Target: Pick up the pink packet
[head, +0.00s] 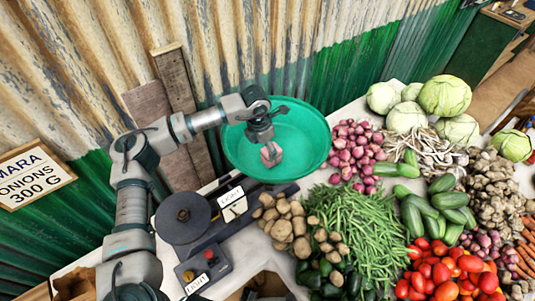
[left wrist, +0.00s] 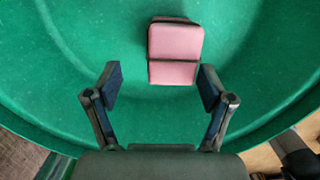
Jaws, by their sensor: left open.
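The pink packet (head: 271,154) is a small block with dark edges, inside the green bowl (head: 305,145). In the left wrist view the packet (left wrist: 175,52) lies beyond the fingertips, a little right of centre, against the green bowl surface (left wrist: 70,50). My left gripper (head: 268,140) is over the bowl, pointing down at the packet. In the left wrist view its fingers (left wrist: 160,90) are spread apart with nothing between them. In the head view the gripper partly covers the packet, and I cannot tell the gap there. My right gripper is not in view.
Potatoes (head: 285,222), green beans (head: 350,225) and red onions (head: 355,150) crowd the right side. A corrugated wall (head: 215,50) stands behind.

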